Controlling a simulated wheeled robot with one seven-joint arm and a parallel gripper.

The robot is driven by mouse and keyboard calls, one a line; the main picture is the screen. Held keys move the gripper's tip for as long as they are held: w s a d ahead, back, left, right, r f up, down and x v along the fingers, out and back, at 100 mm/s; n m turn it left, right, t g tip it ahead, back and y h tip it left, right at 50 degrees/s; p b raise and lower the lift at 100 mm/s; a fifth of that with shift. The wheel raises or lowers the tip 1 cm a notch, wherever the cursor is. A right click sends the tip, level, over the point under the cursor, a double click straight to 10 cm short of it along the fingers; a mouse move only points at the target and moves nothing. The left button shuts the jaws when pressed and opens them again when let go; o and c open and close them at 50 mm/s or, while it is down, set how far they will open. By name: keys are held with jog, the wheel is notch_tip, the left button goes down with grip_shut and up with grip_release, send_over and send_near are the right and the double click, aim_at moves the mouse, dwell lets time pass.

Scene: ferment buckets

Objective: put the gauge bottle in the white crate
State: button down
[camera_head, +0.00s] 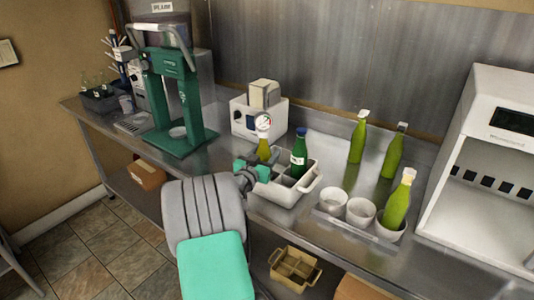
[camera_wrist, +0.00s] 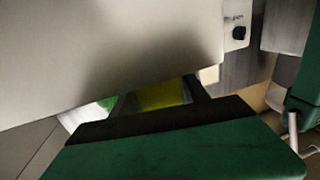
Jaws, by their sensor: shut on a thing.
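The gauge bottle (camera_head: 263,148) is yellow-green with a round white gauge on top. It stands about upright at the left end of the white crate (camera_head: 285,199). My gripper (camera_head: 258,164) is shut on it; in the wrist view a yellow-green strip of the bottle (camera_wrist: 160,96) shows between the fingers. The bottle's lower part is hidden behind my gripper, so I cannot tell whether it is inside a compartment or above it. A dark green bottle with a blue cap (camera_head: 299,158) stands in the crate, right of the gauge bottle.
A white appliance (camera_head: 245,119) stands close behind the crate. A green press (camera_head: 178,95) is to the left. To the right are white cups (camera_head: 360,211) on a tray, one holding a green bottle (camera_head: 398,203), with two more green bottles (camera_head: 357,140) behind. A large pale surface fills the wrist view's upper left.

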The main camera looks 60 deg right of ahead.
jog(key=shift+r, duration=0.1)
jog(key=c, duration=0.6)
grip_release()
jog(key=shift+f, duration=0.2)
jog(key=shift+o, duration=0.2)
